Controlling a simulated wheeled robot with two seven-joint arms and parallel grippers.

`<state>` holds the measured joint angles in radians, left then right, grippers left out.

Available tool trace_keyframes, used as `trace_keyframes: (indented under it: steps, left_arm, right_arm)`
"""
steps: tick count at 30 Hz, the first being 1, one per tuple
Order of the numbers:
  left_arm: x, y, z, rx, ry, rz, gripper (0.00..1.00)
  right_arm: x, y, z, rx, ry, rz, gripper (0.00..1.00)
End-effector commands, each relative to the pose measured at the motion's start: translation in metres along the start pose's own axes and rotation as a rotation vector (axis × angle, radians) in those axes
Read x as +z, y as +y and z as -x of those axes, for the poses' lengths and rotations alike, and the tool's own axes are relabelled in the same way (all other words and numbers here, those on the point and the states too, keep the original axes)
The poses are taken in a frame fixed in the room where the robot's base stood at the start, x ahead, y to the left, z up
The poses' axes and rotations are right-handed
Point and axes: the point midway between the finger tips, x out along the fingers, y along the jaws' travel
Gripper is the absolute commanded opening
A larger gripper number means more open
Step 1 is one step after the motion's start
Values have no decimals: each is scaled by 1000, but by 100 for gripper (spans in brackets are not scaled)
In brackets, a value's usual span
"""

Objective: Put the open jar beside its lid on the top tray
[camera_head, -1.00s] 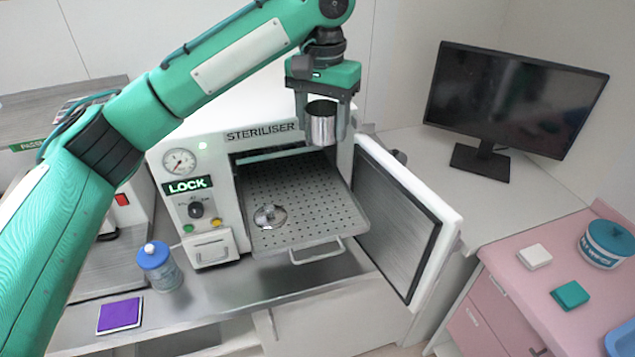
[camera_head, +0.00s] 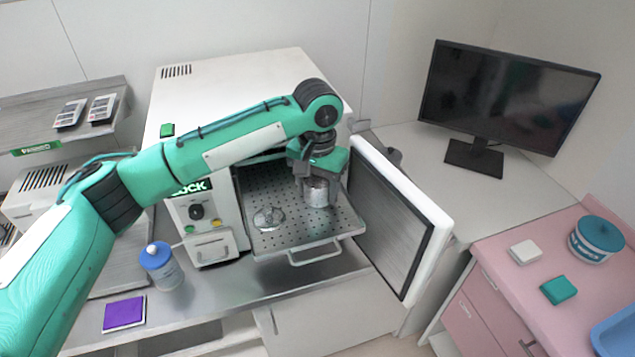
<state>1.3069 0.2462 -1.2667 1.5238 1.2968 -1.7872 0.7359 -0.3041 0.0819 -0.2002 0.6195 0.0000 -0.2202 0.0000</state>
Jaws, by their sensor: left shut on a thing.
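The open metal jar (camera_head: 317,191) is upright between the fingers of my left gripper (camera_head: 318,186), which is shut on it. It is low over the right part of the perforated top tray (camera_head: 277,239); I cannot tell whether its base touches the tray. The round metal lid (camera_head: 269,217) lies on the tray to the left of the jar, with a gap between them. The tray is pulled out of the steriliser (camera_head: 203,215). My right gripper is not in view.
The steriliser's open door (camera_head: 395,225) stands close to the right of the tray. A blue-capped bottle (camera_head: 160,265) and a purple pad (camera_head: 124,313) are on the steel counter at left. A monitor (camera_head: 505,95) stands behind at right.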

Motion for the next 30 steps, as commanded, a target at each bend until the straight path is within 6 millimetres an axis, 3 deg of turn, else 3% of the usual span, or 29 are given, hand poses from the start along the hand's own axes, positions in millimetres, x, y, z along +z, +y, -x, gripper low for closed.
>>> trace_keyframes:
  steps: [8, 9, 12, 23, 30]
  left_arm:
    - [0, 0, -1, 1, 1, 0, 29]
    - [0, 0, -1, 0, 1, 0, 64]
    - [0, 0, -1, 0, 1, 0, 78]
    - [-1, 0, 3, 1, 2, -1, 78]
    - [-1, 0, 46, 1, 5, -1, 78]
  right_arm:
    - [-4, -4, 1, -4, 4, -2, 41]
    - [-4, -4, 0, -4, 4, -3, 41]
    - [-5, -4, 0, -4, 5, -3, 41]
    - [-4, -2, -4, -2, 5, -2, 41]
    - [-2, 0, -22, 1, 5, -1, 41]
